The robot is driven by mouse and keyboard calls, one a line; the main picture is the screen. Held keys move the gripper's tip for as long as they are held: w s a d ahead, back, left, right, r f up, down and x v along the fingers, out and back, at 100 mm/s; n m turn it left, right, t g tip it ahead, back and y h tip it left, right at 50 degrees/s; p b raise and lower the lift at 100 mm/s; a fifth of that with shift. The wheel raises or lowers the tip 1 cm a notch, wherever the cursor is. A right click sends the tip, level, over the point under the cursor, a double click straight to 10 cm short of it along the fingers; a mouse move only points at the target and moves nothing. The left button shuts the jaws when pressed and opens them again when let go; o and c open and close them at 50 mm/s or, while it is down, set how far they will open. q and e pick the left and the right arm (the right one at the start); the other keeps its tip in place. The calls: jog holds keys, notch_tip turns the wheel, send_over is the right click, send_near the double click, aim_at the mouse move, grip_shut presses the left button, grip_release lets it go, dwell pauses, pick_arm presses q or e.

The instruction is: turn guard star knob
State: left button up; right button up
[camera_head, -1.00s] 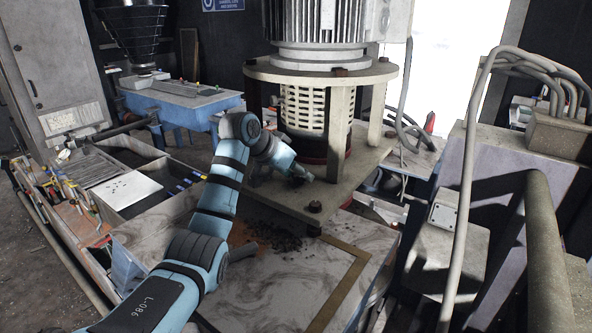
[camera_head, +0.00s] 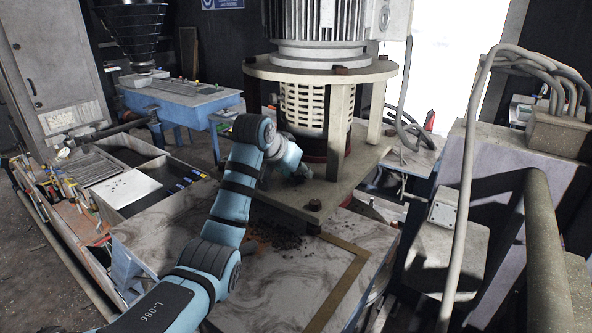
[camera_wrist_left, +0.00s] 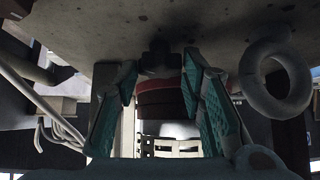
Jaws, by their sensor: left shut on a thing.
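The guard is a pale slotted cylinder (camera_head: 303,108) under the motor, with a dark red ring at its foot. Its slots also show in the left wrist view (camera_wrist_left: 178,148). A small dark knob (camera_wrist_left: 158,56) shows in the left wrist view, in front of the red ring and close to the plate. My left gripper (camera_wrist_left: 158,74) has its green-padded fingers on either side of this knob, with the tips at it. In the head view my left wrist reaches to the guard's lower left, and the knob is hidden there. My right gripper is not in view.
A thick base plate (camera_head: 345,178) carries posts (camera_head: 376,115) around the guard, close to my left arm. A grey eye ring (camera_wrist_left: 275,80) stands beside the fingers. Dark debris lies on the marbled screen deck (camera_head: 300,265). Grey cables (camera_head: 468,180) and a rail stand at right.

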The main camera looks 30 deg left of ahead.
pick_arm(q)
jog(key=n+y, duration=0.1)
jog(key=n, duration=0.1)
jog(key=n+y, duration=0.2)
jog(key=d+n+g+y, duration=0.1)
jog(key=n, duration=0.1)
jog(key=shift+w+y, duration=0.15)
jog(key=shift+y, duration=0.25)
jog(key=n+g+y, duration=0.1)
jog(key=n, duration=0.1)
jog(key=n+g+y, duration=0.1)
jog(key=n, duration=0.1)
jog(key=n+g+y, duration=0.1)
jog(key=n, duration=0.1)
jog(key=shift+w+d+r, duration=0.1)
jog(key=shift+w+d, duration=0.05)
jog(key=shift+w, duration=0.1)
jog(key=shift+n, duration=0.4)
jog(key=o, duration=0.9)
jog(key=shift+c, duration=0.2)
jog(key=v, duration=1.2)
jog(key=shift+w+d, duration=0.2)
jog(key=shift+w+a, duration=0.1)
